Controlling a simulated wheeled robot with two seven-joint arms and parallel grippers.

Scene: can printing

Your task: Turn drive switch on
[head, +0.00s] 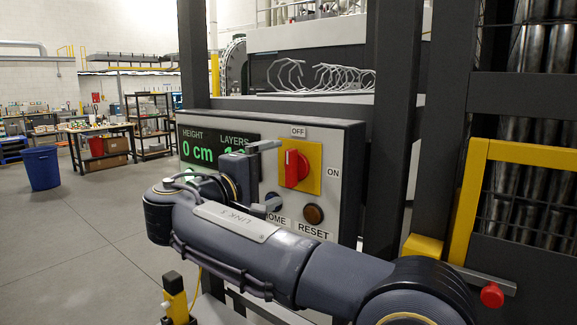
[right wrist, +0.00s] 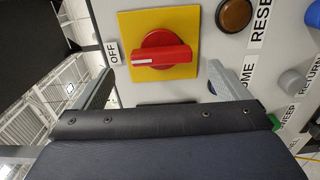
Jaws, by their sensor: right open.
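The drive switch is a red rotary knob (head: 292,168) on a yellow square plate (head: 314,158). Its handle stands upright, with the white mark toward the OFF label (head: 298,132); the ON label (head: 333,173) is at the right. In the right wrist view the knob (right wrist: 160,58) lies ahead between the finger ends, with its white mark toward OFF. My right gripper (head: 268,175) is open and empty, its fingers apart, in front of the panel and just left of the knob in the head view. No contact with the knob shows. My left gripper is not in view.
The grey control box (head: 346,150) carries a green height and layers display (head: 198,148), partly hidden by my arm. The HOME button (head: 273,201) and brown RESET button (head: 313,214) sit below the switch. Dark posts (head: 393,120) and a yellow frame (head: 470,190) stand to the right.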

